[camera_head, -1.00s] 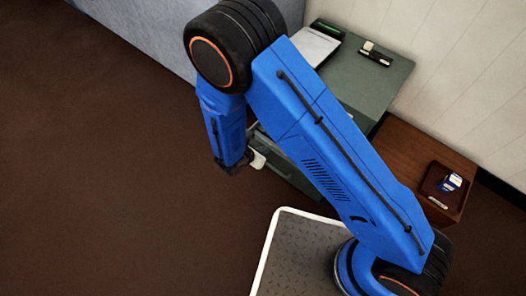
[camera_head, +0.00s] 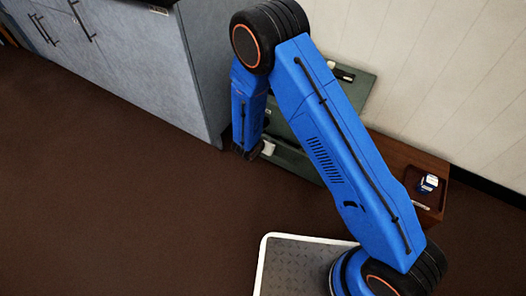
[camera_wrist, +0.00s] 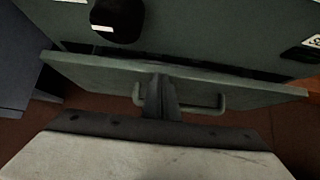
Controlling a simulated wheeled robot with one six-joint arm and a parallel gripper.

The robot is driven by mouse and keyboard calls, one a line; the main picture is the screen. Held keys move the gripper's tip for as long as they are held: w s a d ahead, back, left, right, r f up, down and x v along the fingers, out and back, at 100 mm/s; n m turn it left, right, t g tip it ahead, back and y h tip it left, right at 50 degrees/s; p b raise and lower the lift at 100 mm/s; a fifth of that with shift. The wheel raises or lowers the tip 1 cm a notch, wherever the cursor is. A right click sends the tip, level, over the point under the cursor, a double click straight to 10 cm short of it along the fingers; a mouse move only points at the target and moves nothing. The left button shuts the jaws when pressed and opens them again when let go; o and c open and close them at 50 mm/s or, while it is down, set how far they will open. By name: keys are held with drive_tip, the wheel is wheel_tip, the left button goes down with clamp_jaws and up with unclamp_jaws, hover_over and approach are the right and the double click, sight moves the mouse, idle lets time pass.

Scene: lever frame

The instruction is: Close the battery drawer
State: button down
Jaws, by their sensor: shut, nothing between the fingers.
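The grey-green cabinet (camera_head: 350,92) stands against the wall, mostly behind my arm in the head view. In the wrist view a drawer front (camera_wrist: 255,93) with a pale bar handle (camera_wrist: 208,106) spans the picture. A dark gap shows between its top edge and the cabinet face (camera_wrist: 200,40), so it looks slightly out. Whether this is the battery drawer I cannot tell. My gripper (camera_wrist: 162,98) is shut and empty, its fingertips in front of the drawer front beside the handle. Contact is not clear. In the head view my gripper (camera_head: 268,149) is low at the cabinet's front.
A grey-blue cabinet (camera_head: 130,60) stands at left. A wooden side table (camera_head: 400,160) with a dark tray (camera_head: 438,200) stands at right. The brown floor in front is open.

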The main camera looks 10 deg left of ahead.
drive_tip(key=shift+w+d, duration=0.2)
drive_tip(key=shift+w, duration=0.3)
drive_tip(key=shift+w+d, duration=0.2)
drive_tip(key=shift+w, duration=0.3)
